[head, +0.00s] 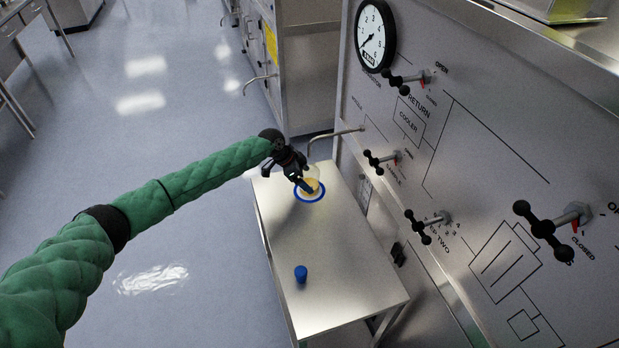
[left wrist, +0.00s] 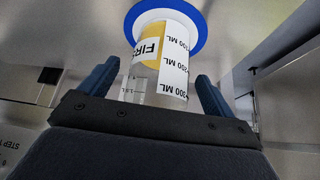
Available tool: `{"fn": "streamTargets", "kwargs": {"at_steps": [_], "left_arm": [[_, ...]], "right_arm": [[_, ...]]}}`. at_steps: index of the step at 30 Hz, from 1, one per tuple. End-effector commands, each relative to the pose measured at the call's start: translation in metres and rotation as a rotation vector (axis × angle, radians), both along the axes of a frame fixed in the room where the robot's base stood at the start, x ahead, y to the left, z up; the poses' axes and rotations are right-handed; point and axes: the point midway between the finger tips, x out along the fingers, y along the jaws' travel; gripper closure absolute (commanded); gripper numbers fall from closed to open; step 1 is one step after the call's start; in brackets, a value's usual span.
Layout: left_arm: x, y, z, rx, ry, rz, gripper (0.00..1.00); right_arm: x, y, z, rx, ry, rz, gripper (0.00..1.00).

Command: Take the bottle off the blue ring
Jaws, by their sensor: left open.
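The clear bottle (head: 313,183) with yellowish contents stands on the blue ring (head: 311,200) at the far end of the steel table, partly hidden by my left gripper (head: 304,184). In the left wrist view the bottle (left wrist: 162,60) shows a white and yellow label with ML marks. The blue ring (left wrist: 197,18) surrounds its base there. My left gripper (left wrist: 153,88) is open, with one blue finger on each side of the bottle's lower-picture end. I cannot tell whether the fingers touch it. My right gripper is not in view.
A blue cap (head: 301,273) stands on the near part of the steel table (head: 340,270). A bent metal spout (head: 335,135) reaches out from the panel near the bottle. Black valve handles (head: 420,226) stick out of the panel at the right. The table's middle is clear.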

Motion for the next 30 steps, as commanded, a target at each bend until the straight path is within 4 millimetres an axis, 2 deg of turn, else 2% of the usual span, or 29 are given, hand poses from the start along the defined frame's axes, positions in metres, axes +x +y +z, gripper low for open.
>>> {"fn": "streamTargets", "kwargs": {"at_steps": [9,15,17,30], "left_arm": [[0.0002,-0.0016,-0.0023,-0.001,-0.001,0.001,0.12],[0.0003,-0.0014,-0.0021,-0.001,-0.001,0.001,0.52],[0.0003,-0.0014,-0.0021,-0.001,-0.001,0.001,0.62],[-0.0006,-0.0047,0.0045,-0.002,-0.001,0.001,0.62]], "right_arm": [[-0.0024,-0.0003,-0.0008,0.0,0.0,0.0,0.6],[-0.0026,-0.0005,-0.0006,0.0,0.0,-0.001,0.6],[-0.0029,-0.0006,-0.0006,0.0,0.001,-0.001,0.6],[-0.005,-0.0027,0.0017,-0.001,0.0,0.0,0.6]]}}
